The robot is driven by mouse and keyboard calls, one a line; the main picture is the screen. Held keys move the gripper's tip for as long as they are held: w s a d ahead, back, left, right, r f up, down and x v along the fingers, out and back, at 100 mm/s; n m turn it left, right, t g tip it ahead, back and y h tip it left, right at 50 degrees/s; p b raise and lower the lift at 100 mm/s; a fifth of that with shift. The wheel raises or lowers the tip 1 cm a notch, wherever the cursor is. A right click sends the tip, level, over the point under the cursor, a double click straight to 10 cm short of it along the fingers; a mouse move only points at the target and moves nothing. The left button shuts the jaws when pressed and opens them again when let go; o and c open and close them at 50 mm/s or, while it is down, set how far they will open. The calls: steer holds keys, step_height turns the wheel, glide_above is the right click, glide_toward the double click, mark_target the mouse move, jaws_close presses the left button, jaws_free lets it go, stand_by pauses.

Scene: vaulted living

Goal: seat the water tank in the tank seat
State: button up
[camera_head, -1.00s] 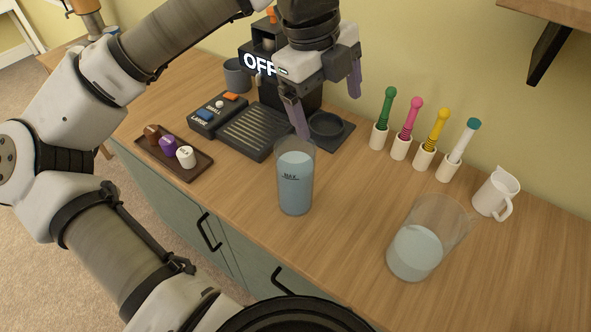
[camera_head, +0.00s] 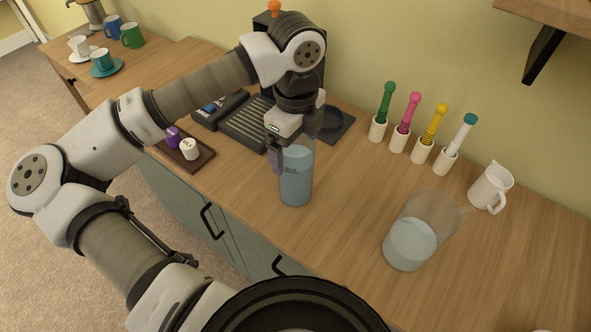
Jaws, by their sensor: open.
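The water tank (camera_head: 296,185), a clear cylinder with a MAX mark and bluish water, stands upright on the counter in front of the coffee machine. My gripper (camera_head: 291,157) is lowered at the tank's upper part, jaws open. One purple finger shows at the tank's left side; the other finger is hard to make out, so I cannot tell whether it touches.
The coffee machine (camera_head: 245,124) is mostly behind my arm. A tray with capsules (camera_head: 189,149) lies left. A clear jug of water (camera_head: 411,244), a white pitcher (camera_head: 491,187) and several coloured-handled tools in white holders (camera_head: 378,129) stand right. Cups (camera_head: 102,61) sit far left.

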steer(key=shift+f+p, duration=0.4)
steer(key=shift+f, duration=1.35)
jaws_close()
